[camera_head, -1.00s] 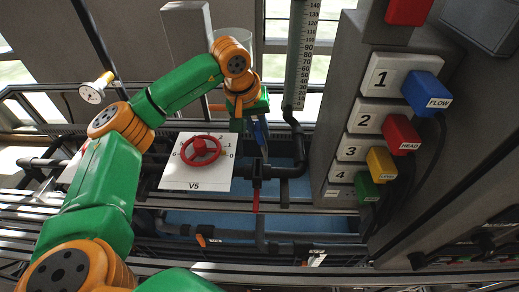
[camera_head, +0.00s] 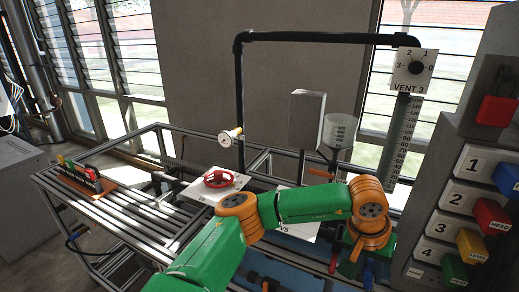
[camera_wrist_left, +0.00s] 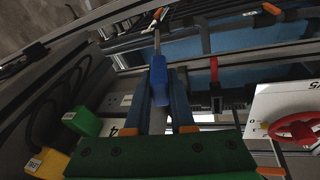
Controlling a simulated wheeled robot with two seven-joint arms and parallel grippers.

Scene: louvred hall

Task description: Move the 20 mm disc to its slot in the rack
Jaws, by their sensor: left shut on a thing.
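My left gripper (camera_head: 360,270) hangs low at the right, below the orange wrist, with its fingers partly hidden by the arm. In the left wrist view its fingers (camera_wrist_left: 160,85) are shut on a blue handle (camera_wrist_left: 158,80). The rack (camera_head: 88,181), an orange-brown base with dark slots and some coloured pieces, stands on the far left of the slatted bench. My right gripper is not in view.
A red valve wheel (camera_head: 219,179) on a white plate and a gauge (camera_head: 230,136) stand between arm and rack. Black pipework (camera_head: 240,100) rises behind. A grey panel (camera_head: 446,195) with numbered, coloured plugs stands right. The bench slats (camera_head: 140,215) are mostly clear.

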